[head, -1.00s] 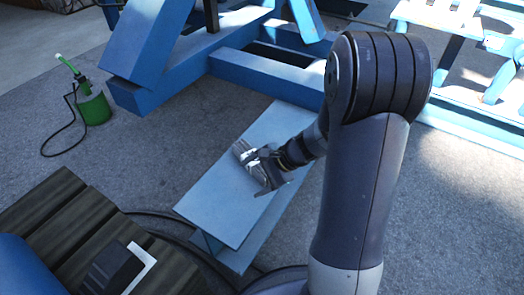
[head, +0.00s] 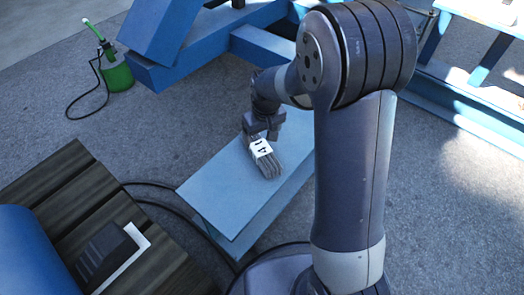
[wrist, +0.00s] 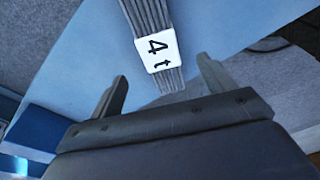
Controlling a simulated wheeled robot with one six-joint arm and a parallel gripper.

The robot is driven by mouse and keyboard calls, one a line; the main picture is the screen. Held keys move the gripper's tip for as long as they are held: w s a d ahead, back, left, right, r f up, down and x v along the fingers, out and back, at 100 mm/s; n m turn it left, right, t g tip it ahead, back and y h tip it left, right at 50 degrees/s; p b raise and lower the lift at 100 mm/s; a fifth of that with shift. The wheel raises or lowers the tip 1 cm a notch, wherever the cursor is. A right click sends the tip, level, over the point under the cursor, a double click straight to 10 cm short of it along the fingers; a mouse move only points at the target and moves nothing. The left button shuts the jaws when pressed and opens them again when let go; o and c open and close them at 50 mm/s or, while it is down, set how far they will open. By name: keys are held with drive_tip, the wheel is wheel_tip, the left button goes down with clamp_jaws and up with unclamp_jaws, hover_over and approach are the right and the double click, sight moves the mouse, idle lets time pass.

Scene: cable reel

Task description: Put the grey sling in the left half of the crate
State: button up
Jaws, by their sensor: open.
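The grey sling (head: 272,168) is a ribbed bundle with a white label reading "4 t". It lies on the pale blue flat-topped beam (head: 215,200) in the head view. In the wrist view the sling (wrist: 148,18) runs down from the top edge, and its near end lies between the fingers in the picture, with gaps on both sides. My gripper (wrist: 162,70) is open and empty. In the head view my gripper (head: 262,130) is at the far end of the sling, close to it. I cannot make out a crate for certain.
A dark wooden slatted platform (head: 65,190) at the lower left carries a blue rounded object (head: 25,255) and a black-and-white item (head: 110,255). A green can (head: 116,73) with a black hose stands at the upper left. Large blue frames fill the back. Cables lie beside the beam.

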sight(261, 147)
drive_tip(key=f+b, duration=0.1)
drive_tip(key=f, duration=0.1)
drive_tip(key=f+b, duration=0.1)
drive_tip(key=f, duration=0.2)
drive_tip(key=w+f+b, duration=0.1)
drive_tip(key=f, duration=0.2)
drive_tip(key=shift+w+a+f, duration=0.1)
drive_tip(key=shift+a+f, duration=0.05)
drive_tip(key=shift+f, duration=0.1)
drive_tip(key=shift+c, duration=0.2)
drive_tip(key=shift+r, duration=0.15)
drive_tip(key=c, duration=1.6)
